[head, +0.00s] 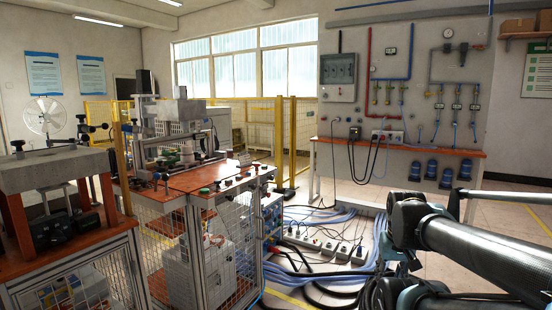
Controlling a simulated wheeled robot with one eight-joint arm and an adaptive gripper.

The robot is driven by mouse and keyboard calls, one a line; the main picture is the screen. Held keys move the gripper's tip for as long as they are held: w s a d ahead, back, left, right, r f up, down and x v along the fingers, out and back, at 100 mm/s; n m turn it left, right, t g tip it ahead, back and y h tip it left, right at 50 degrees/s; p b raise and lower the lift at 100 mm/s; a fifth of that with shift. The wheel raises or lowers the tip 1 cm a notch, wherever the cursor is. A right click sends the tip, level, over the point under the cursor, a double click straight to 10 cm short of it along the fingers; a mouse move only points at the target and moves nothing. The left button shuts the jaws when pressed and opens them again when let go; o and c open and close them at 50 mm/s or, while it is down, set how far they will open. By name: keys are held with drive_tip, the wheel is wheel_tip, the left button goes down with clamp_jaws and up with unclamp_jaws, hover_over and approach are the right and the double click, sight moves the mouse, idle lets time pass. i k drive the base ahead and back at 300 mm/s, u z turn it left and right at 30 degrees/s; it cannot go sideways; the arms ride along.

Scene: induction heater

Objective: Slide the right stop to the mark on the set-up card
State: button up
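The induction heater bench (185,182) stands left of centre, with an orange top on a metal frame with mesh sides. A press-like fixture with a horizontal bar (195,160) sits on it at the back. I cannot pick out the right stop on this fixture at this size. A small pale plate (244,158) stands at the back right of the top; I cannot tell whether it is the set-up card. No mark is readable. My dark arm links reach in from the right edge, well right of the bench. My gripper's fingers cannot be made out.
Another orange bench (75,240) stands at the left. Blue hoses and black cables (335,225) lie on the floor between the heater bench and my arm. A wall table (400,146) and yellow mesh fence (262,125) stand behind. Buttons line the bench's front edge.

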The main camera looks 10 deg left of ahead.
sight(206, 157)
drive_tip(key=u, duration=0.1)
drive_tip(key=i, duration=1.05)
drive_tip(key=u, duration=0.8)
drive_tip(key=i, duration=0.5)
drive_tip(key=u, duration=0.4)
